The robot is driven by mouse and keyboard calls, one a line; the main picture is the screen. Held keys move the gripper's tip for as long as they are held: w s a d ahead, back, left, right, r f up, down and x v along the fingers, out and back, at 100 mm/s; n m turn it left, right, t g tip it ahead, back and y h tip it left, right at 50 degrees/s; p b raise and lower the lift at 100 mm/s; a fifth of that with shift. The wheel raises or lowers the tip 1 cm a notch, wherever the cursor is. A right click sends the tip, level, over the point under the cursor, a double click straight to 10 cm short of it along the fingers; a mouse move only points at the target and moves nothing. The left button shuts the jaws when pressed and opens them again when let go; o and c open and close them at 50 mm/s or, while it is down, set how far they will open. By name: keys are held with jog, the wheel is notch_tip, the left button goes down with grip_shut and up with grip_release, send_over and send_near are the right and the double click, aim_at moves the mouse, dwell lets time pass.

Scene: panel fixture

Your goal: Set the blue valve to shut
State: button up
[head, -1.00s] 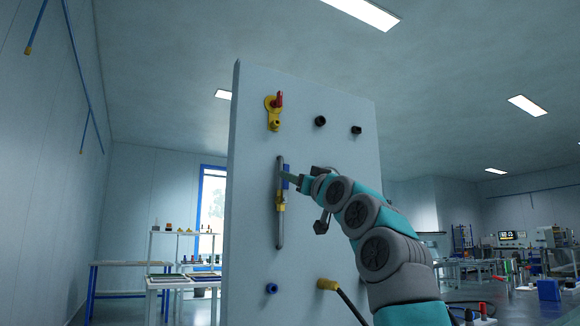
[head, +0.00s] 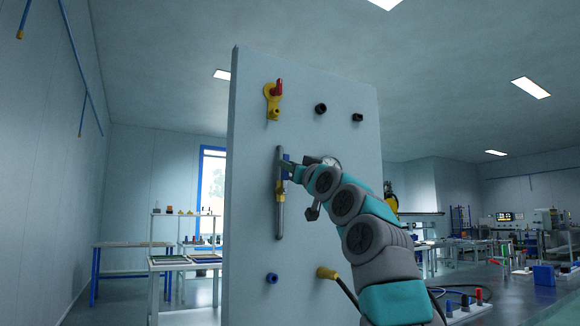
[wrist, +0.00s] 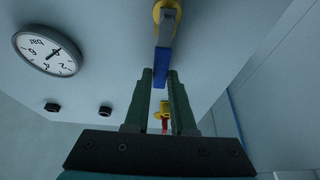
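The blue valve has a blue lever handle (wrist: 163,66) on a yellow body (wrist: 168,10), mounted on a grey vertical pipe (head: 279,220) on the panel. In the head view the handle (head: 287,160) points up, roughly along the pipe, and is partly hidden by my gripper (head: 288,166). In the wrist view my gripper (wrist: 160,74) has its two green fingers apart, with the free end of the handle between their tips. The fingers look open; a firm grip on the handle does not show.
The upright panel (head: 325,240) carries a yellow valve with a red handle (head: 278,90) above, a round gauge (wrist: 47,50) beside the pipe, black knobs (head: 320,109), a blue fitting (head: 271,278) and a yellow cable plug (head: 326,273). Tables stand behind left.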

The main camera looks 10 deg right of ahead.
grip_shut()
dwell(0.9)
